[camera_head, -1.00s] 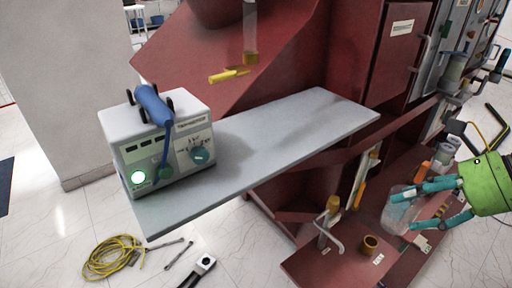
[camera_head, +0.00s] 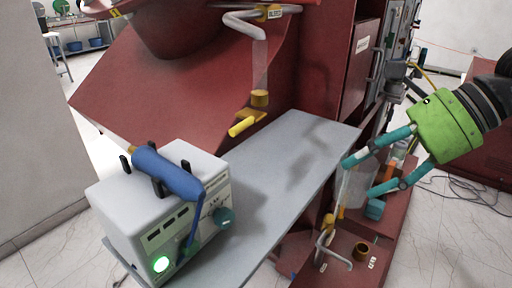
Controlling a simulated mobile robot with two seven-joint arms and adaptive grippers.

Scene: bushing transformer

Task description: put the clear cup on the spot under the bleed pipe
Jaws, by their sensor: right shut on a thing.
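My right gripper (camera_head: 364,184) comes in from the right, with a green body and teal fingers. It is shut on the clear cup (camera_head: 354,190), which is see-through and roughly upright, held above the lower red ledge. A white bent pipe (camera_head: 244,24) with a brass fitting and a small label is at the top. A clear vertical tube (camera_head: 260,66) hangs near it, above a yellow-handled valve (camera_head: 246,122). A second bent pipe (camera_head: 327,250) with a brass fitting stands on the lower ledge. I cannot tell a marked spot. My left gripper is not in view.
The grey shelf (camera_head: 284,165) is bare on its right part. A white instrument box (camera_head: 160,215) with a blue handheld tool (camera_head: 168,172) stands on its left. A brass ring-shaped fitting (camera_head: 361,250) is on the lower red ledge. A red cabinet (camera_head: 356,68) rises behind.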

